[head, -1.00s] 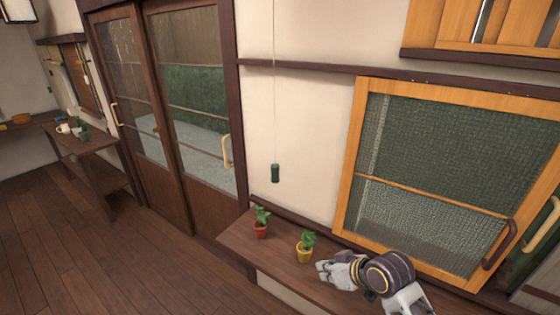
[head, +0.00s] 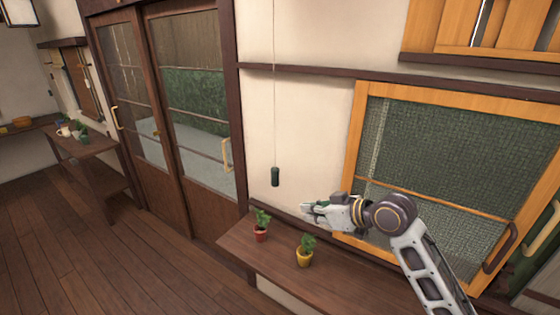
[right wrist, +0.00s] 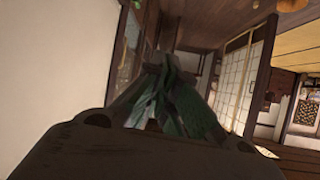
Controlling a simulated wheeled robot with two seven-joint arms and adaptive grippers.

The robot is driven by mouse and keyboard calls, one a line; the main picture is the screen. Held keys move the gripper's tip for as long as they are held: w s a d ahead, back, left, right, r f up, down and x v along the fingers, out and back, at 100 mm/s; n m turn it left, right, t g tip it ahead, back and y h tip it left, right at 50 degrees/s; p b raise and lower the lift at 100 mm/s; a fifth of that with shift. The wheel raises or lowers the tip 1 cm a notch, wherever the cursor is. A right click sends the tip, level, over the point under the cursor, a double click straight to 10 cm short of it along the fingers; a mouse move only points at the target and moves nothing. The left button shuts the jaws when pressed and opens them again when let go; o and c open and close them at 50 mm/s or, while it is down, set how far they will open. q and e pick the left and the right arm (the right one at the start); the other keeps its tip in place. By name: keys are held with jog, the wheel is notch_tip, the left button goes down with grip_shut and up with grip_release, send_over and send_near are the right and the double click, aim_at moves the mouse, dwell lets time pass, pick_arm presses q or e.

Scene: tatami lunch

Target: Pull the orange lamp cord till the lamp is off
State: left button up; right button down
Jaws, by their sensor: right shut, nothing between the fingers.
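A thin pale cord (head: 275,120) hangs down the cream wall in the head view. A dark green cylindrical pull (head: 275,177) is at its lower end; no orange shows on it. My right gripper (head: 308,212) is shut and empty. In the picture it is to the right of the pull and a little lower, apart from it. Its fingers (right wrist: 165,70) come together in the right wrist view. An orange rounded thing (right wrist: 292,5) is cut off at that view's top right; I cannot tell whether it is the lamp. My left gripper is out of view.
Below the cord is a brown shelf (head: 350,289) with a red-potted plant (head: 261,235) and a yellow-potted plant (head: 304,257). An orange-framed window (head: 352,135) is on the right. Sliding doors (head: 160,205) stand to the left. A lit lantern (head: 18,12) shows at top left.

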jog(key=w+r+n+y, duration=0.2)
jog(key=w+r+y, duration=0.1)
jog(key=r, duration=1.4)
jog(key=shift+w+a+r, duration=0.15)
jog(key=shift+w+r, duration=0.05)
jog(key=shift+r, duration=0.15)
jog(key=shift+a, duration=0.1)
jog(key=p, duration=0.4)
send_over(278, 173)
notch_tip(278, 173, down, 3)
jog(key=shift+d+f, duration=0.15)
jog(key=shift+f, duration=0.7)
jog(key=shift+d+f, duration=0.1)
jog(key=shift+f, duration=0.75)
jog(key=shift+s, duration=0.1)
jog(key=shift+f+b, duration=1.15)
jog(key=shift+f, duration=1)
